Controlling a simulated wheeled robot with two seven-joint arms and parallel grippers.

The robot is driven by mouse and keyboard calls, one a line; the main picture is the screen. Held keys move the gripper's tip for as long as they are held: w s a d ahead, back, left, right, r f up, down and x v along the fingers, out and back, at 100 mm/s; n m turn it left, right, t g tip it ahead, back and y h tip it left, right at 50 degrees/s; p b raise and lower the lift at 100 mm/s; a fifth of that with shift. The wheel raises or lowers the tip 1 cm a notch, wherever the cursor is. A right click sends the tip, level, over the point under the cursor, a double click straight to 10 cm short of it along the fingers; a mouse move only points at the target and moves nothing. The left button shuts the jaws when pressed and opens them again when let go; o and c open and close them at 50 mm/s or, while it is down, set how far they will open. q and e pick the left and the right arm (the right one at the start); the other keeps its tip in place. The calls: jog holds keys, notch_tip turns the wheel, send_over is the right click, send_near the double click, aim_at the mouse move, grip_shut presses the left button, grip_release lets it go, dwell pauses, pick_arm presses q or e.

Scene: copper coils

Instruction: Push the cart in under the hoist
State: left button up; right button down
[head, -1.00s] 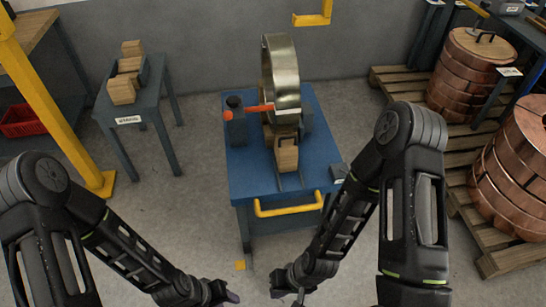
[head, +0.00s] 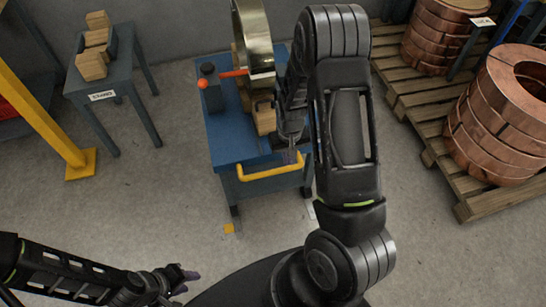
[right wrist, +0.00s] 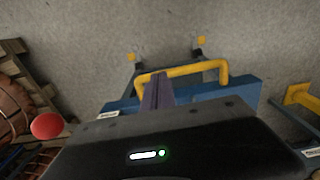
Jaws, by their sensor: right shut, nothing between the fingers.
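The blue cart (head: 222,135) stands on the floor with its yellow handle (head: 268,172) facing me. It carries a large metal ring (head: 253,40), wooden blocks and a lever with a red knob. My right gripper (head: 290,157) is shut and empty at the handle's right end. In the right wrist view its fingers (right wrist: 158,92) overlap the yellow handle (right wrist: 190,71); contact is unclear. My left gripper (head: 184,281) is low at the bottom left, away from the cart; its opening is unclear. The hoist's hook is not in view. A yellow post (head: 42,122) stands at left.
A small table (head: 122,75) with wooden blocks stands left of the cart. Copper coils (head: 500,125) sit on wooden pallets (head: 480,205) at right. A yellow floor mark (head: 229,228) lies near the cart's front left wheel.

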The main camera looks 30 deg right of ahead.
jog(key=shift+s+a, duration=0.1)
jog(key=shift+s, duration=0.15)
jog(key=shift+f, duration=0.15)
notch_tip(320, 180, down, 14)
jog(key=b, duration=1)
jog(key=shift+b, duration=0.4)
